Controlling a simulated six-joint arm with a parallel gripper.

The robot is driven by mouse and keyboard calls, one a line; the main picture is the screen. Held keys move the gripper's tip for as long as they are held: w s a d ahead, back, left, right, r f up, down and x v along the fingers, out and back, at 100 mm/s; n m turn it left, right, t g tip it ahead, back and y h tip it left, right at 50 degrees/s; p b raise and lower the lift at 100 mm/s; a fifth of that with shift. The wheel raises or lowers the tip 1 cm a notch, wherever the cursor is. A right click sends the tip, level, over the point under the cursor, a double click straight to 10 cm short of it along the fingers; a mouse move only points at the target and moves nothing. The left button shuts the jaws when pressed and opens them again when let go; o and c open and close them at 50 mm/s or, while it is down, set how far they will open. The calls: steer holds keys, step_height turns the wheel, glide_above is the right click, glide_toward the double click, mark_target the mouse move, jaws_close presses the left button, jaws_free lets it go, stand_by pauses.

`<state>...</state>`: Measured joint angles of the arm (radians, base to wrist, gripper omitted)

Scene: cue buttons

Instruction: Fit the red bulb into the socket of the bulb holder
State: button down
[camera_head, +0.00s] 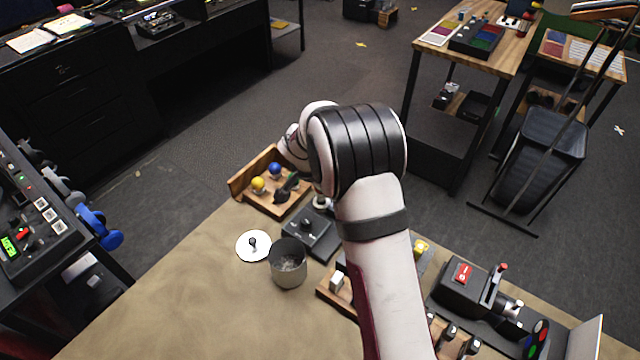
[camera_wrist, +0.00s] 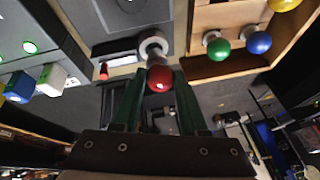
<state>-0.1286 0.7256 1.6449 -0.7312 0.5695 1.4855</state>
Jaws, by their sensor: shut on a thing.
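My gripper (camera_wrist: 157,108) shows in the wrist view, its two green-dark fingers shut on the red bulb (camera_wrist: 160,79). The bulb's round red head faces the camera between the fingertips, and a short grey base shows just above it. The bulb holder's pale round socket (camera_wrist: 153,42) is directly beyond that base. The base and the socket overlap in this view, so I cannot tell whether the base is inside or only in front of it. In the head view my arm covers much of this spot, and I cannot make out the red bulb there.
A wooden tray (camera_head: 242,182) holds a yellow bulb (camera_head: 258,184) and a blue bulb (camera_head: 275,169); a green bulb (camera_wrist: 217,48) shows in the wrist view. A dark box with a knob (camera_head: 308,231), a metal cup (camera_head: 289,270) and a white disc (camera_head: 244,254) stand nearby. The front-left tabletop is clear.

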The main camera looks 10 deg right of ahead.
steer(key=shift+f, duration=1.2)
stand_by(0.9)
steer(key=shift+c, duration=1.8)
jaws_free()
steer(key=shift+o, duration=0.8)
steer(key=shift+r, duration=3.5)
